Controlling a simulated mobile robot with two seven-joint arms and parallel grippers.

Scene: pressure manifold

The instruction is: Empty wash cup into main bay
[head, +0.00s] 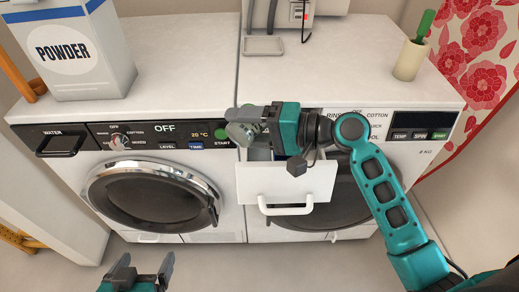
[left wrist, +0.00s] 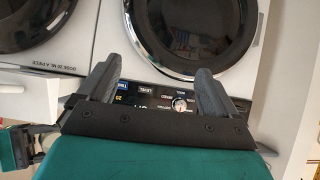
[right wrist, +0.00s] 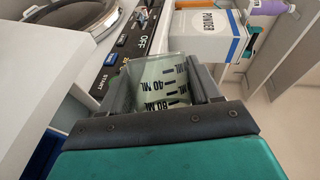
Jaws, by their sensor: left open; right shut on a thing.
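My right gripper (head: 255,122) is shut on a clear wash cup (head: 242,132), above the left part of the open drawer. The cup looks tilted in the head view. In the right wrist view the cup (right wrist: 163,82) shows ML marks between the fingers; its contents cannot be told for sure. The pulled-out detergent drawer (head: 287,183) has a white front with a handle. Its compartments, including the main bay, are mostly hidden behind my right gripper and arm. My left gripper (head: 146,268) is open and empty, low in front of the left washer.
The left washer (head: 155,200) has a round chrome door; the right washer (head: 345,215) stands beside it. A powder box (head: 75,55) stands on top at left. A beige holder (head: 411,60) with a green-handled tool stands at right. The middle of the top is mostly clear.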

